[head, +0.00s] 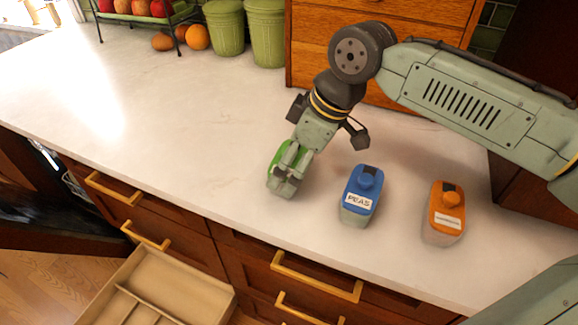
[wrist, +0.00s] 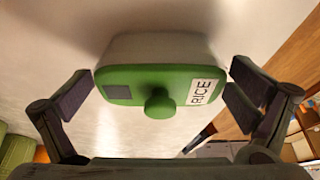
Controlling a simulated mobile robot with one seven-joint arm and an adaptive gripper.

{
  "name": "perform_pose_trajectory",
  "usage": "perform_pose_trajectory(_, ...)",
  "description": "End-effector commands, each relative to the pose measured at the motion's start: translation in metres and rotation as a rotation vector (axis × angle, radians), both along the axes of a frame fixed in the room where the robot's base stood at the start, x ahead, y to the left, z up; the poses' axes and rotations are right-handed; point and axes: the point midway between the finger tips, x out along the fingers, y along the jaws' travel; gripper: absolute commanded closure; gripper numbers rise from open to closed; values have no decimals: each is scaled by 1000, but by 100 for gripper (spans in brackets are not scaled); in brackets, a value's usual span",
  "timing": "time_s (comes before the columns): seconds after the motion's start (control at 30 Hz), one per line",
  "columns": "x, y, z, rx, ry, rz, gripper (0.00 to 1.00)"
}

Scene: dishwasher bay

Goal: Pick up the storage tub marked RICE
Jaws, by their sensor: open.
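The RICE tub stands on the pale counter, with a green lid (head: 277,155) and a whitish body. In the wrist view the tub (wrist: 150,85) shows its green lid, round knob and white RICE label, between the two finger pads. My gripper (head: 291,165) is open over the tub; in the wrist view my gripper (wrist: 160,92) has a finger on each side, with a gap at the left and a narrower one at the right. In the head view the gripper hides much of the tub.
A blue-lidded PEAS tub (head: 360,195) stands just right of my gripper. An orange-lidded tub (head: 444,213) is farther right, its label unreadable. Green canisters (head: 225,28) and a wooden drawer unit (head: 390,25) stand at the back. The left counter is clear. An open drawer (head: 150,290) juts out in front.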

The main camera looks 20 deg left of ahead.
Motion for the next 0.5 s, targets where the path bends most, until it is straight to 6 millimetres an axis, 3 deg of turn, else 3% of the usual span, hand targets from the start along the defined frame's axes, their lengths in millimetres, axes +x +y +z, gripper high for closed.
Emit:
perform_pose_trajectory(0.2,0,0,-1,1,0,0,0)
perform_pose_trajectory(0.5,0,0,-1,1,0,0,20)
